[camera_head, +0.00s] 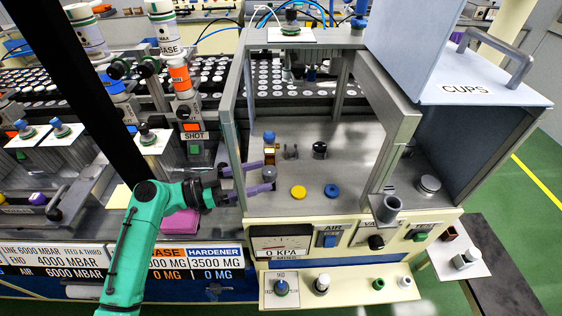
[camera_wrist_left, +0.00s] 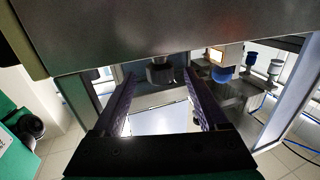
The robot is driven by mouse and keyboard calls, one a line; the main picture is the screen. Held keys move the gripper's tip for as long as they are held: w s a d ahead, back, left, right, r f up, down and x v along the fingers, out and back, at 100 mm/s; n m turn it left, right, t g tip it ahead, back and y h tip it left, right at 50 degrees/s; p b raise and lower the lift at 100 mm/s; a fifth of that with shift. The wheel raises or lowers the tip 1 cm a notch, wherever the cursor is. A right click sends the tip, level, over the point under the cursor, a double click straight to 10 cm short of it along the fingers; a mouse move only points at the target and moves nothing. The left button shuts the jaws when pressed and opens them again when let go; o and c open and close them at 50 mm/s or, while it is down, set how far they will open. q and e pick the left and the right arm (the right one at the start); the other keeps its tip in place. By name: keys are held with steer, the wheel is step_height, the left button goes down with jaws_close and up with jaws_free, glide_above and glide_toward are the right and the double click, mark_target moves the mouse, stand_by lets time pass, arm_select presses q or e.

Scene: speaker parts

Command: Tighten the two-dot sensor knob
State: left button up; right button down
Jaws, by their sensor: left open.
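My left gripper (camera_head: 266,176) reaches in from the left through the open side of the grey-framed chamber, its two purple fingers open. A small grey round part (camera_head: 269,173) is at the fingertips; whether they touch it cannot be told. In the left wrist view, a dark round knob-like part (camera_wrist_left: 162,71) shows beyond and between the open fingers (camera_wrist_left: 163,88). No two-dot marking is legible, so I cannot tell which part is the two-dot sensor knob. My right gripper is not in view.
A yellow disc (camera_head: 298,192), a blue ring (camera_head: 332,190) and a black knob (camera_head: 320,150) are on the chamber floor. Frame posts (camera_head: 229,140) stand close to my left gripper.

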mark_target(276, 176)
arm_select(q)
steer(key=p+x, duration=0.1)
steer(key=x, duration=0.4)
steer(key=shift+w+d+r+p, duration=0.15)
steer(key=shift+w+d+p, duration=0.05)
steer(key=shift+d+p, duration=0.15)
steer(key=shift+d, duration=0.35)
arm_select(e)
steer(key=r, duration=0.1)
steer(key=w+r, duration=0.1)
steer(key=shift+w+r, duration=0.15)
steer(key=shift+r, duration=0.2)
